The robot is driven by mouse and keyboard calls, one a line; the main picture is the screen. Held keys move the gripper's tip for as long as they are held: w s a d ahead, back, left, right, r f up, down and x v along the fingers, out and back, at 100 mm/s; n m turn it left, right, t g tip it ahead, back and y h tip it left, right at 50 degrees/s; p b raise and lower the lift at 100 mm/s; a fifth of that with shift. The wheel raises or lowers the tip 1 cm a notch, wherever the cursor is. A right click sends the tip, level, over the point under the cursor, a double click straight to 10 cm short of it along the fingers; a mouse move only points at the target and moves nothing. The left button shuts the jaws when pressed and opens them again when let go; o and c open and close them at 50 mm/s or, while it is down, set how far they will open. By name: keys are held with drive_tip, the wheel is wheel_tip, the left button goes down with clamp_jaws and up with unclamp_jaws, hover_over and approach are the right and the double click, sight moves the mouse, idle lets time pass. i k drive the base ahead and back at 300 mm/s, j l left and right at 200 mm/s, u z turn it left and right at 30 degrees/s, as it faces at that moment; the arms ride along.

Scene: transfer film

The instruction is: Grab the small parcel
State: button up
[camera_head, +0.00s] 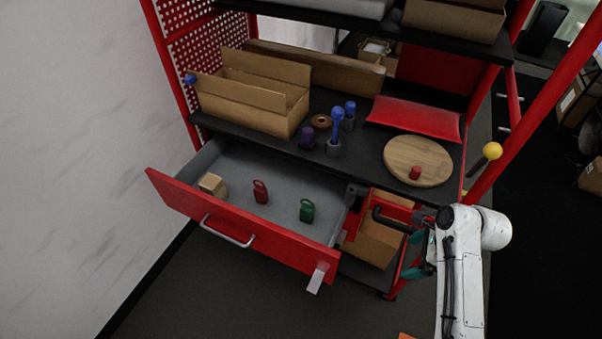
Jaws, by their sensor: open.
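A small tan parcel (212,185) sits in the left end of the open red drawer (270,231), on its grey floor. A dark red canister (260,191) and a green canister (306,210) stand to its right in the same drawer. My gripper (394,241) is at the lower right, beside the cart's right end and well apart from the parcel. Its jaws are open, and I see nothing between them. My arm partly hides the gripper.
The shelf above the drawer holds an open cardboard box (250,98), blue-topped tools (335,128), a red cushion-like packet (414,115) and a round wooden board (417,163). A red post (535,95) rises near my arm. A wall (75,140) stands left of the drawer.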

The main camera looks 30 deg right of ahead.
sight(213, 186)
drive_tip(key=i+j, duration=0.8)
drive_tip(key=j, duration=0.15)
drive_tip(key=i+j, duration=0.8)
drive_tip(key=j, duration=0.1)
